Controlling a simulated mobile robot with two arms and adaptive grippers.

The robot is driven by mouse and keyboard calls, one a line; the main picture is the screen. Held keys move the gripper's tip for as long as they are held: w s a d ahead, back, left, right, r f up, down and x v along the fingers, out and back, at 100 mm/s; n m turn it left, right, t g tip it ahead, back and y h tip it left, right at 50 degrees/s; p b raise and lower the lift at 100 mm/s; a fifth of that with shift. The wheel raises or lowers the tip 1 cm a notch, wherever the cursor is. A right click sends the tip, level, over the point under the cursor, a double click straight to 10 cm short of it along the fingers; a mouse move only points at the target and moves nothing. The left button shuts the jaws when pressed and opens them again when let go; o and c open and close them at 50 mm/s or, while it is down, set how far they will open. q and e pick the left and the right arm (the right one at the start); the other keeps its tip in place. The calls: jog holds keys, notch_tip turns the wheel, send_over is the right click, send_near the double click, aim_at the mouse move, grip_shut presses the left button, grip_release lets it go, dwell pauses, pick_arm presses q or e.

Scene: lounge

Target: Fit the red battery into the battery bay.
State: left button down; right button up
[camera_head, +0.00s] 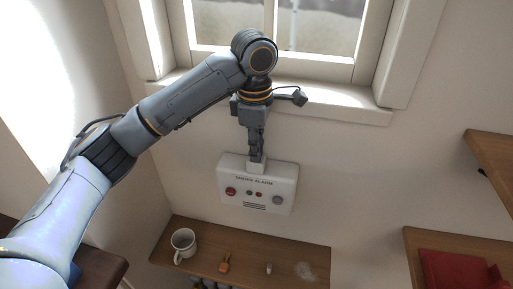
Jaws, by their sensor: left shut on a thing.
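A white box (258,200), lettered like a smoke alarm, is in front of the wall below the window, slightly tilted. It has a red round part, small dots, a grey knob and dark slots on its face. My left gripper (257,155) points down and is shut on the pale block at the box's top edge. I cannot tell whether the box hangs on the wall or from the gripper. I cannot make out a red battery or an open battery bay. A small orange item (226,262) lies on the shelf below. My right gripper is not in view.
The wooden shelf (205,262) also holds a white mug (183,243), a small pale item (268,269) and a whitish patch (306,272). At right are another shelf (425,243) with a red object (455,272) and a higher shelf (490,160). The window sill is above.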

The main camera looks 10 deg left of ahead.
pick_arm(q)
jog(key=f, duration=0.1)
jog(key=s+f, duration=0.1)
jog(key=shift+f+g, duration=0.3)
jog(key=shift+w+r, duration=0.35)
jog(key=shift+r, duration=0.4)
jog(key=shift+w+a+r, duration=0.1)
jog(key=shift+w+r, duration=0.05)
jog(key=shift+r, duration=0.3)
jog(key=shift+w+r, duration=0.1)
jog(key=shift+r, duration=0.25)
jog(key=shift+r, duration=0.15)
jog(key=shift+r, duration=0.5)
jog(key=shift+f, duration=0.9)
